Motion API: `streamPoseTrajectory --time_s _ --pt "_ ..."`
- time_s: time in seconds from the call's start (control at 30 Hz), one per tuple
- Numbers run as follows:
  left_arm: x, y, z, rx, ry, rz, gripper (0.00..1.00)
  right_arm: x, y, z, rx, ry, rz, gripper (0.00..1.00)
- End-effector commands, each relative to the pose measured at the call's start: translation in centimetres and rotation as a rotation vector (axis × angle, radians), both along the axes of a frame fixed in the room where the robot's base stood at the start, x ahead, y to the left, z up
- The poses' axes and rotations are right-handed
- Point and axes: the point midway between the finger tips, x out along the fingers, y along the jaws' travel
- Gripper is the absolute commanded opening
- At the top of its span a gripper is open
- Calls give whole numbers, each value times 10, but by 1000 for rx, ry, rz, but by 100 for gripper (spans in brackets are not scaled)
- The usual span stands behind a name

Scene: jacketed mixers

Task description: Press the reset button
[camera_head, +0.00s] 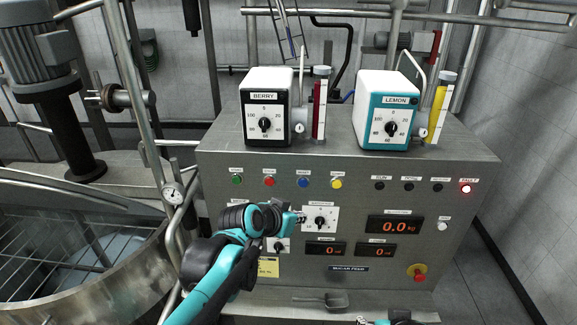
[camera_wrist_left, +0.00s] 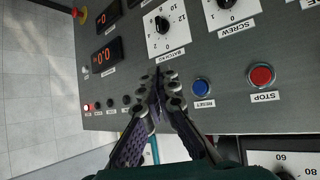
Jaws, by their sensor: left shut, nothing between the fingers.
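The reset button is the blue one (camera_head: 303,182) in the button row on the grey panel front. In the left wrist view the blue reset button (camera_wrist_left: 202,88), labelled RESET, is right of the fingers, uncovered. My left gripper (camera_head: 299,217) is in front of the panel, just below the blue button and beside the white dial plate. Its dark fingers (camera_wrist_left: 166,82) are shut with tips together and nothing between them. They look apart from the button; the gap to the panel is hard to judge. A bit of what may be my right gripper (camera_head: 388,321) shows at the bottom edge.
A red STOP button (camera_wrist_left: 261,76) sits beside the reset button. Green (camera_head: 237,180) and yellow (camera_head: 337,184) buttons share the row. The red fault lamp (camera_head: 466,188) is lit. A dial plate (camera_head: 325,219) and a red emergency knob (camera_head: 418,274) are lower. Berry (camera_head: 266,108) and lemon (camera_head: 387,110) units stand on top.

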Motion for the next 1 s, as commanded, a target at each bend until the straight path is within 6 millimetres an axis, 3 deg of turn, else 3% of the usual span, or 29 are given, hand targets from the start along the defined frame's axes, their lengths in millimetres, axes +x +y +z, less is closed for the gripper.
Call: streamPoseTrajectory --time_s 0.1,0.57,1.0 --pt "5 -5 10 -3 -7 -9 0 0 0 9 0 0 0 59" --pt "8 -5 10 -4 -10 -11 0 0 0 8 0 0 0 59" --pt "61 -5 9 -3 -10 -10 0 0 0 -1 0 0 0 59"
